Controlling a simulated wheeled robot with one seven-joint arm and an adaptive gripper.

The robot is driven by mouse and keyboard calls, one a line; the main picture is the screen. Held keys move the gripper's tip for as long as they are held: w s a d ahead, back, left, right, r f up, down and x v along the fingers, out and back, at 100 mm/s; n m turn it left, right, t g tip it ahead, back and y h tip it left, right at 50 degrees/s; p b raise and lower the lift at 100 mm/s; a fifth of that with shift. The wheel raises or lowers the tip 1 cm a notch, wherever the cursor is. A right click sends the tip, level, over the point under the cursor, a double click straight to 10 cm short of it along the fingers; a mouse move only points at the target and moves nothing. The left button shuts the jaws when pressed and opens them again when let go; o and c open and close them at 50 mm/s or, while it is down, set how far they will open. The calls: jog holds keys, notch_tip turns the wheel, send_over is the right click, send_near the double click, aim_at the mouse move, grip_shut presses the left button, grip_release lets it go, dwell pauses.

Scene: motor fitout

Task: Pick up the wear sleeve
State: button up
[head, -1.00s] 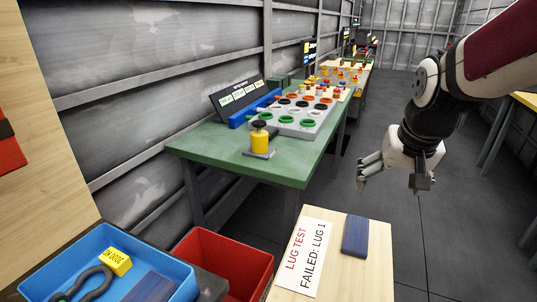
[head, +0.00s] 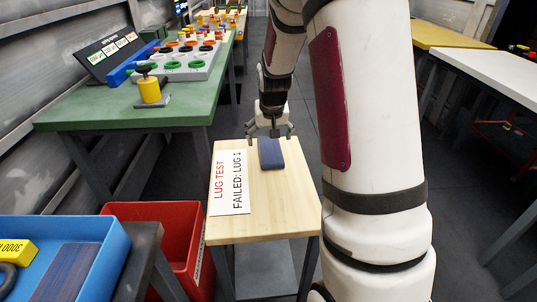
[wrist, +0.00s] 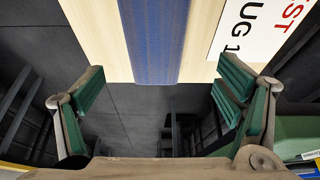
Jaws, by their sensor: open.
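A dark blue, flat, oblong piece, which I take to be the wear sleeve (head: 271,153), lies near the far edge of a small wooden table (head: 262,215). In the wrist view this blue piece (wrist: 153,40) shows at the top centre, with a ribbed surface. My gripper (head: 271,133) is at the table's far edge, just beyond the piece. In the wrist view my gripper (wrist: 158,88) has its green-padded fingers wide apart, with nothing between them. The piece lies ahead of the fingers, between their lines. Whether the fingers are above table height is hard to tell.
A sign (head: 229,182) reading "LUG TEST FAILED: LUG 1" lies left of the piece. A blue bin (head: 105,262) holds a similar blue piece and a yellow block. A red bin (head: 170,213) stands beside the table. A green bench (head: 100,115) stands behind left.

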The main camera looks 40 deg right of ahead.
aim_at(270, 149)
jog(key=shift+s+d+b+x, duration=0.15)
jog(key=shift+b+x, duration=0.2)
jog(key=shift+x, duration=1.25)
jog(key=shift+s+d+b+x, duration=0.1)
jog(key=shift+b+x, duration=0.25)
jog(key=shift+x, duration=1.3)
jog(key=c, duration=1.3)
